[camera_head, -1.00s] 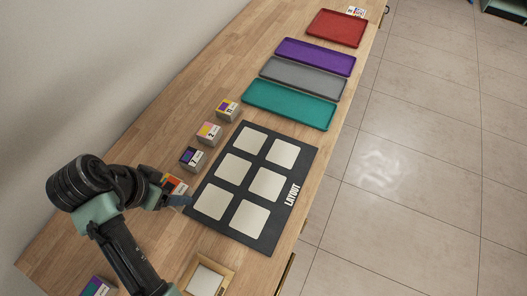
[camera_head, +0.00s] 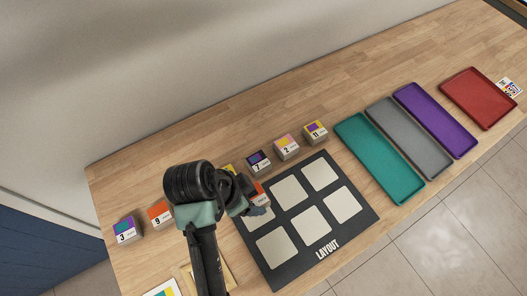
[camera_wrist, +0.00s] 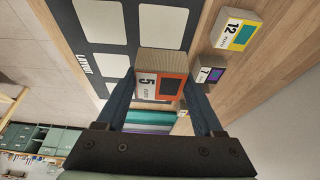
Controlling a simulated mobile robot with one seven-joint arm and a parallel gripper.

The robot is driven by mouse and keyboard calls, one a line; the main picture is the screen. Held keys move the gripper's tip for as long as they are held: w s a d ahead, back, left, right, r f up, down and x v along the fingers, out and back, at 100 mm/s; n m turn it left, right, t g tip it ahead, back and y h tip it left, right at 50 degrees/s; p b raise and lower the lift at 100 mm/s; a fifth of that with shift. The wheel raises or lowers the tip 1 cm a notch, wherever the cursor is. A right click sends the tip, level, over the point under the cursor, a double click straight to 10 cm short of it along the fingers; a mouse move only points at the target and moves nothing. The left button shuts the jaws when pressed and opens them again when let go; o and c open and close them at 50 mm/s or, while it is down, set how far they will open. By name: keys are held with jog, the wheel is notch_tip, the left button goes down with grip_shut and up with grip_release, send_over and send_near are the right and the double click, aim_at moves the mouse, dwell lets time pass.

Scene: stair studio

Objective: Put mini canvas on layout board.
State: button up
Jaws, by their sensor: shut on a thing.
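My gripper (camera_wrist: 165,105) is shut on a small block-like mini canvas (camera_wrist: 161,78) with an orange face and the number 5. In the head view the held mini canvas (camera_head: 258,194) shows partly behind the fingers, at the upper left corner of the layout board. The layout board (camera_head: 327,271) is black, with six pale squares and the word LAYOUT. It also shows in the wrist view (camera_wrist: 108,62), behind and left of the held canvas. No canvas is seen on the visible squares; the upper left one is partly hidden by my gripper.
Other numbered blocks stand behind the board: 7 (camera_head: 258,162), 2 (camera_head: 286,148), 11 (camera_head: 315,132) and, in the wrist view, 12 (camera_wrist: 236,32). Blocks 9 (camera_head: 160,214) and 3 (camera_head: 127,230) stand left. A teal tray (camera_head: 378,158), grey, purple and red trays lie right.

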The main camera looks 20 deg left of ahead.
notch_tip(320, 180, down, 9)
jog(key=shift+r, duration=0.1)
dwell(0.3)
jog(key=shift+f, duration=0.25)
jog(key=o, duration=1.3)
jog(key=shift+o, duration=0.2)
